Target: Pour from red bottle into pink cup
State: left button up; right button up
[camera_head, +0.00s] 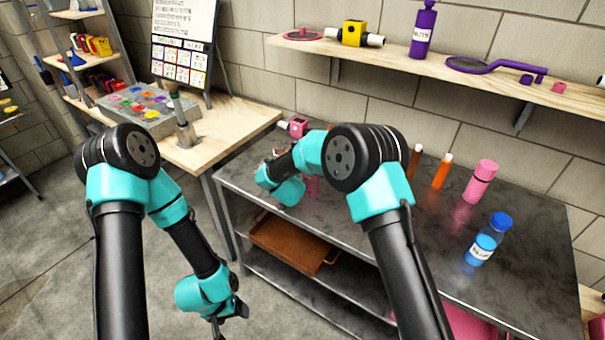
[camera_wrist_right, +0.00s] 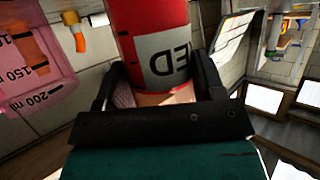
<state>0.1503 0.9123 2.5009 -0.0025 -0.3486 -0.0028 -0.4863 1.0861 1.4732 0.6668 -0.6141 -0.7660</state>
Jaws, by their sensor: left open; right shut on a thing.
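The red bottle (camera_wrist_right: 155,45), with a white and grey label reading RED upside down, is between the fingers of my right gripper (camera_wrist_right: 158,88) in the right wrist view. The gripper is shut on it. A pink translucent cup (camera_wrist_right: 35,65) with ml marks stands at the left of that view, apart from the visible part of the bottle. The bottle's mouth is out of frame. In the head view my right arm hides the bottle and right gripper. My left gripper (camera_head: 218,320) hangs open and empty low over the floor, left of the metal table.
A wooden table (camera_head: 215,140) with a paint tray (camera_head: 150,108) stands at the back left. A wall shelf (camera_head: 480,82) runs above.

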jog(key=shift+w, duration=0.1)
jog(key=shift+m, duration=0.4)
jog(key=shift+r+m+t+y, duration=0.15)
jog(key=shift+m+t+y, duration=0.25)
jog(key=shift+m+y, duration=0.4)
jog(key=shift+d+m+t+y, duration=0.15)
jog(key=shift+m+t+y, duration=0.25)
jog(key=shift+m, duration=0.5)
jog(key=shift+d+r+m+y, duration=0.25)
jog(key=shift+r+m+y, duration=0.2)
jog(key=shift+m+y, duration=0.05)
jog(key=shift+a+f+m+t+y, duration=0.45)
jog(key=shift+f+m+t, duration=0.15)
jog(key=shift+m, duration=0.6)
jog(key=shift+a+f+m, duration=0.15)
jog(key=shift+f+m, duration=0.15)
jog(key=shift+f, duration=0.45)
jog(key=shift+a+r+m+t, duration=0.3)
jog(key=shift+r+m+t, duration=0.1)
jog(key=shift+r+m, duration=0.3)
dwell(0.6)
